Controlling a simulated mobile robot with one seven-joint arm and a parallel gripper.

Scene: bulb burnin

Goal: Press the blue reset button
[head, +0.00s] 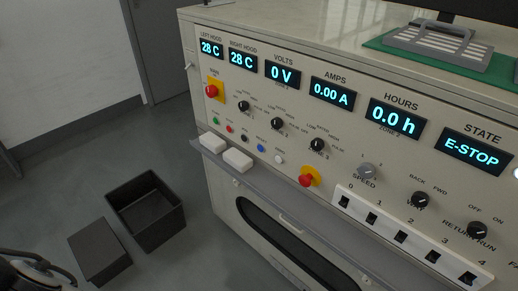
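The blue button (261,148) is a small round button on the sloping front panel of a cream machine (330,115). It sits in a lower row of small buttons, between a black one (245,138) and a white one (279,158). The label above it is too small to read surely. Nothing covers the button. The state display (473,150) reads E-STOP. My gripper cannot be made out; only a dark rounded part, perhaps of my arm, shows at the bottom left corner.
Red mushroom buttons on yellow plates stand upper left (212,91) and lower middle (307,180). A grey ledge (275,195) juts below the panel, with two white blocks (237,160) at its left end. A black open bin (146,212) and dark box (100,250) stand on the floor.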

